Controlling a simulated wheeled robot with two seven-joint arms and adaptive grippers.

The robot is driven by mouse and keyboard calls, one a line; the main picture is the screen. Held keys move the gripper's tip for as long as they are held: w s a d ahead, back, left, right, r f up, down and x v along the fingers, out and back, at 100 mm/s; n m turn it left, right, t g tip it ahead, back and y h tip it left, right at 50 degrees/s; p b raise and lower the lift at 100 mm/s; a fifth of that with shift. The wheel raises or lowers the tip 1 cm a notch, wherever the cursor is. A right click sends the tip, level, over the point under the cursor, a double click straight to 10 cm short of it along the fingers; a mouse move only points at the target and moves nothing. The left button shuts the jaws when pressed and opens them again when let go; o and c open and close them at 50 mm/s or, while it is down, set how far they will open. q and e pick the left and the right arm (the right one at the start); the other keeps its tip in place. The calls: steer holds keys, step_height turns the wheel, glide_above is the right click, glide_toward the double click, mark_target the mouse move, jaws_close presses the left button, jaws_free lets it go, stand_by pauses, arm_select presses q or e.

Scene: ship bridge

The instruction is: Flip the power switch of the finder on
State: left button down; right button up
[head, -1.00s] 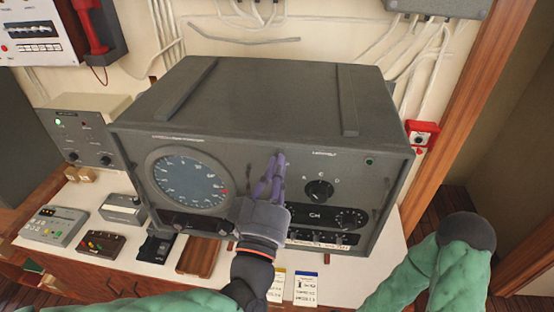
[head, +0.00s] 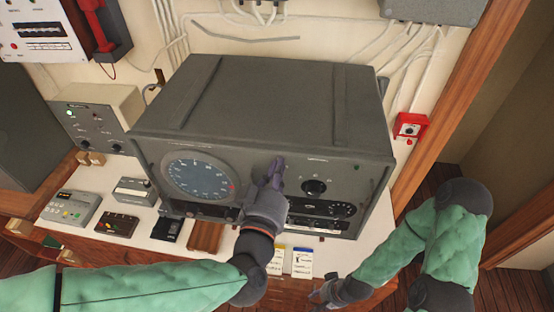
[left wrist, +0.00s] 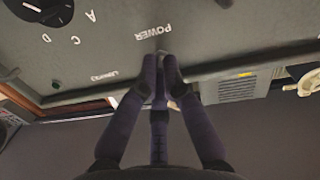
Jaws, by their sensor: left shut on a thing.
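The finder is a large grey box (head: 270,95) on a white-topped counter, with a round blue dial and knobs on its front. My left gripper (head: 277,165) is up against its front panel, between the dial and the upper right knob. In the left wrist view the finger tips (left wrist: 159,62) are closed together just beside the POWER lettering. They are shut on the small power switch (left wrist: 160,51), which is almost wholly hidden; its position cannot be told. My right gripper (head: 325,292) is low in the head view, away from the finder; its jaws are unclear.
Small devices (head: 70,208) stand on the counter left of the finder. Two cards (head: 302,262) lie in front of it. A grey control box (head: 95,120) stands at left. A red wall box (head: 410,126) and wooden post (head: 450,110) are at right.

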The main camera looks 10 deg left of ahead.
arm_select(q)
steer(key=shift+r+g+p, duration=0.15)
steer(key=shift+g+p, duration=0.25)
steer(key=shift+p, duration=0.4)
steer(key=c, duration=1.4)
jaws_free()
steer(key=s, duration=0.8)
steer(key=shift+a+r, duration=0.3)
steer(key=shift+r, duration=0.05)
